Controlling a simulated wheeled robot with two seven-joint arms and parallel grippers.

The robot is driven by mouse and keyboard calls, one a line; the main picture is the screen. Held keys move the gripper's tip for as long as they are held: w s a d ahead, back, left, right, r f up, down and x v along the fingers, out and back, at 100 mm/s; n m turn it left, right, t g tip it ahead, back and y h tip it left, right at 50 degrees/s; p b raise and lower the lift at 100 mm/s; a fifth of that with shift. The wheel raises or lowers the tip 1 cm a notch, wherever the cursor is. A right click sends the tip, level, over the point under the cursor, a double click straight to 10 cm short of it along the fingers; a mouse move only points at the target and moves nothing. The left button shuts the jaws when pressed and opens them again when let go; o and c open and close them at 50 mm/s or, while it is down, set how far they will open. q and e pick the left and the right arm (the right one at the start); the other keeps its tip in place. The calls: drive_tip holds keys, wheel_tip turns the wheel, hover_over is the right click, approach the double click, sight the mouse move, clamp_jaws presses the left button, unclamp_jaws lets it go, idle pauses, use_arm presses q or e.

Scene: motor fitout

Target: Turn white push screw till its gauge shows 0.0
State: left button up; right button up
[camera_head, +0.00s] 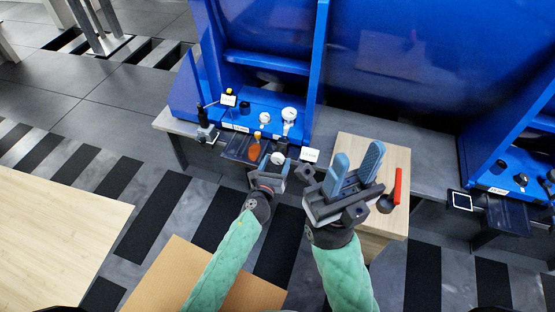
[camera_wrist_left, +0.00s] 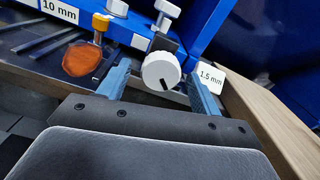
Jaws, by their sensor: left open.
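The white push screw's round knob (camera_wrist_left: 162,71) has a black mark on its face and sits between the two blue fingers of my open left gripper (camera_wrist_left: 160,80). Gaps show on both sides of the knob, so the fingers do not appear to touch it. In the head view the knob (camera_head: 277,158) shows just beyond my left gripper (camera_head: 274,170). My right gripper (camera_head: 357,163) is open and empty, further right.
An orange-headed screw (camera_wrist_left: 82,60) stands left of the white knob. A "1.5 mm" label (camera_wrist_left: 211,78) is close to the right finger. A wooden board (camera_head: 398,155) with a red-handled tool (camera_head: 397,186) lies to the right, near my right gripper. Blue panels rise behind.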

use_arm(q)
drive_tip(key=shift+x, duration=1)
drive_tip(key=c, duration=1)
drive_tip(key=shift+n, duration=0.4)
